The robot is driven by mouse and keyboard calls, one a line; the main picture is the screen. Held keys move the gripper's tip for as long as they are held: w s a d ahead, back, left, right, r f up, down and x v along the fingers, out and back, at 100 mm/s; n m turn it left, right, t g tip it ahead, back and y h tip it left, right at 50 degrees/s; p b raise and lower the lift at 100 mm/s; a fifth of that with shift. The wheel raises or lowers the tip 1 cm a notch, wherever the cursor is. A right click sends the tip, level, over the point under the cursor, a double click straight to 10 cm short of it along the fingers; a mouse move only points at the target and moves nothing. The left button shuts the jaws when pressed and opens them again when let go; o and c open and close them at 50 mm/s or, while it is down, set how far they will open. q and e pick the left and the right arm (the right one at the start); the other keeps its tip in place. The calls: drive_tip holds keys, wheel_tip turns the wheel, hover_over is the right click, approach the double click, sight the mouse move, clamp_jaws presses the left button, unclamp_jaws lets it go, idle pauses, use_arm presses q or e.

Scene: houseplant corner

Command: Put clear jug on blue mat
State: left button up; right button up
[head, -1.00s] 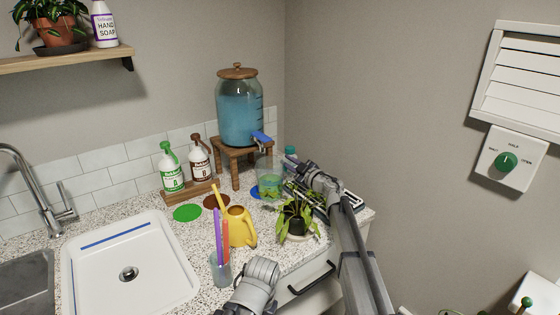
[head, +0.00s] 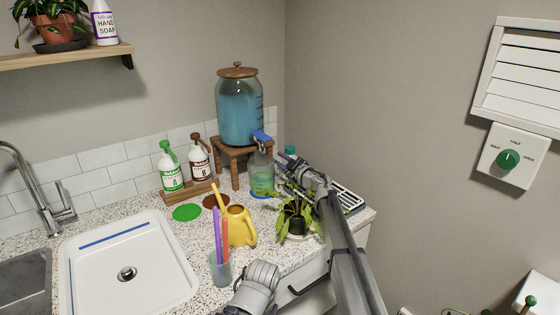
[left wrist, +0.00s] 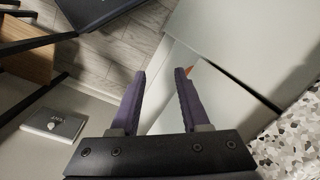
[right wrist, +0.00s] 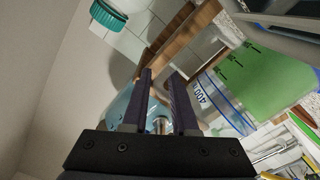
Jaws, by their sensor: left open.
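The clear jug (head: 262,180), with a green tint inside, stands upright below the dispenser's tap. The blue mat (head: 252,195) shows only as a thin blue edge around the jug's foot. My right gripper (head: 284,156) is at the jug's upper right side. In the right wrist view its fingers (right wrist: 160,80) are partly apart, and the jug (right wrist: 262,80) lies close beside them with its marks visible. The jug has moved along with this gripper, but the gripped part is hard to see. My left gripper (left wrist: 160,72) is open and empty, away from the jug.
The water dispenser (head: 239,108) stands on a wooden stand (head: 228,150) beside the jug. A potted plant (head: 295,218), a yellow watering can (head: 240,227) and a cup of sticks (head: 220,268) stand in front. A green mat (head: 187,212) lies bare to the left.

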drive_tip(key=o, duration=0.3)
drive_tip(key=shift+r, duration=0.15)
drive_tip(key=v, duration=1.2)
